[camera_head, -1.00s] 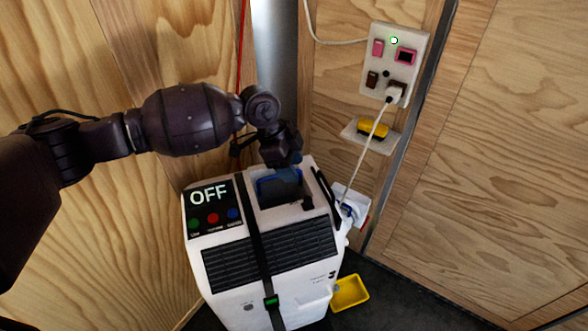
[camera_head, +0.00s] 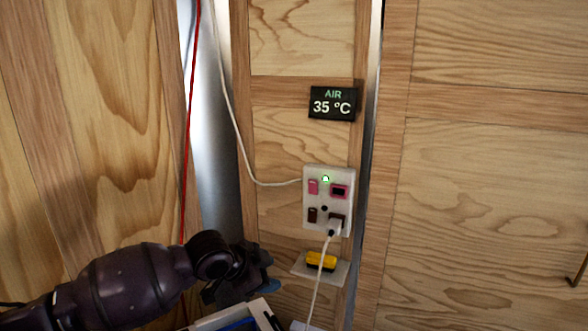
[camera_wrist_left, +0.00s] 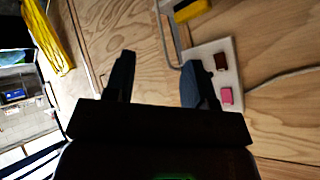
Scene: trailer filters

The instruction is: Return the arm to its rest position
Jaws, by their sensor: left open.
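My left arm comes in from the lower left in the head view. Its gripper (camera_head: 262,280) hangs over the top of the white machine (camera_head: 228,314), of which only the upper edge shows. In the left wrist view the two dark fingers of this gripper (camera_wrist_left: 152,85) stand apart with nothing between them. Beyond them are the wood wall and the white switch panel (camera_wrist_left: 228,72). My right gripper is not in view.
The wall switch panel (camera_head: 327,190) has a lit green light and a plugged-in white cable. A yellow block (camera_head: 321,261) sits on a small shelf below it. A display (camera_head: 332,103) above reads AIR 35 °C. A red cord (camera_head: 190,120) hangs at the left.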

